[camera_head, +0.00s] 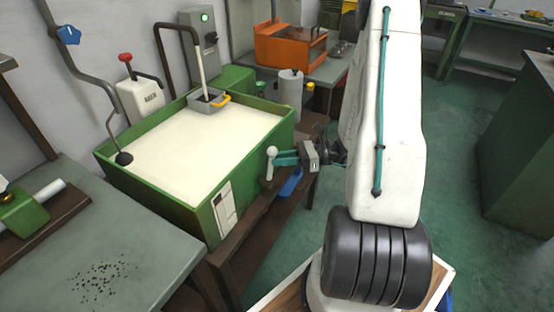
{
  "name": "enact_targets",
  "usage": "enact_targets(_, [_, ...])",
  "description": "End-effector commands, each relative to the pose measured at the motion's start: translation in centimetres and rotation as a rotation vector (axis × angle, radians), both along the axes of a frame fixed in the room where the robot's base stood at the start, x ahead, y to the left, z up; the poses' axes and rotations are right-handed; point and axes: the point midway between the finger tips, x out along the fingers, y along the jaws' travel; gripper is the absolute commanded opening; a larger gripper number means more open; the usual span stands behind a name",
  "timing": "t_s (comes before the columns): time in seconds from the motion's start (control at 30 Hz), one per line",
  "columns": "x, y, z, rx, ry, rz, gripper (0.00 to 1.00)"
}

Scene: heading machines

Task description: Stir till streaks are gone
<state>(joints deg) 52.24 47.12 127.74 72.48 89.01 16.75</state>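A green tank (275,138) stands left of centre, filled with pale cream liquid (195,150). Its surface looks even, and I make out no clear streaks. A white box (143,100) at the tank's far left bears small lettering that seems to read MIX. A lever with a red knob (125,58) rises from it. My gripper (276,158) is outside the tank's right wall, with teal fingers pointing left. The fingertips meet or overlap a pale round-ended piece (270,165); whether they grip it is unclear.
A grey box with a green light (202,38) is on the wall. A bent pipe with a grey, yellow-handled fitting (208,101) reaches the tank's back rim. A grey bench (130,235) is at front left. An orange machine (290,48) stands behind. Green floor is clear at right.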

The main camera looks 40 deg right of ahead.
Motion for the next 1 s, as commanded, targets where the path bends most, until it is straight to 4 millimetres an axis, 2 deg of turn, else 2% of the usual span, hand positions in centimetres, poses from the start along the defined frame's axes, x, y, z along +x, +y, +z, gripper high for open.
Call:
enact_targets(0.2, [-2.3,-3.3,0.1,-0.001,0.000,-0.004,0.25])
enact_targets(0.4, [-3.6,-5.1,0.3,-0.001,-0.001,-0.003,0.25])
enact_targets(1.0, [-3.8,-5.3,0.3,0.000,0.000,-0.001,0.25])
